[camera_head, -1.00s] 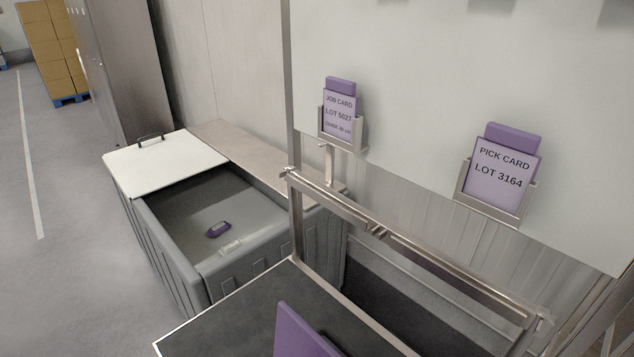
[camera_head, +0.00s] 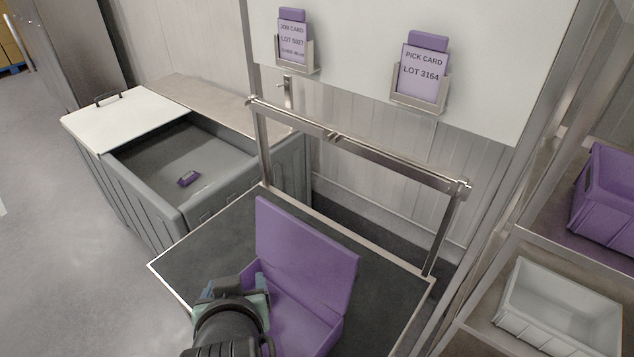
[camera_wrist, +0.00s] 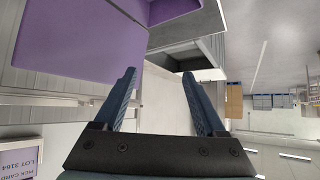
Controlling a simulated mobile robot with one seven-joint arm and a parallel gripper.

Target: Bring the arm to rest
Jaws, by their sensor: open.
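My gripper (camera_head: 236,284) is at the lower middle of the head view, over the dark tabletop (camera_head: 205,240) and at the left side of an open purple box (camera_head: 305,310). In the wrist view my gripper (camera_wrist: 159,76) shows two blue-grey fingers spread apart with nothing between them. The purple box has its lid (camera_head: 305,255) standing up, and purple also fills the upper left of the wrist view. My arm hides part of the box, and I cannot tell whether the gripper touches it.
A grey bin (camera_head: 140,205) with a half-open white cover (camera_head: 105,120) holds a small purple item (camera_head: 188,178). A metal rail (camera_head: 350,145) stands behind the tabletop. Two card holders hang on the wall panel. A shelf at right carries a white tray (camera_head: 560,310) and a purple bin (camera_head: 607,200).

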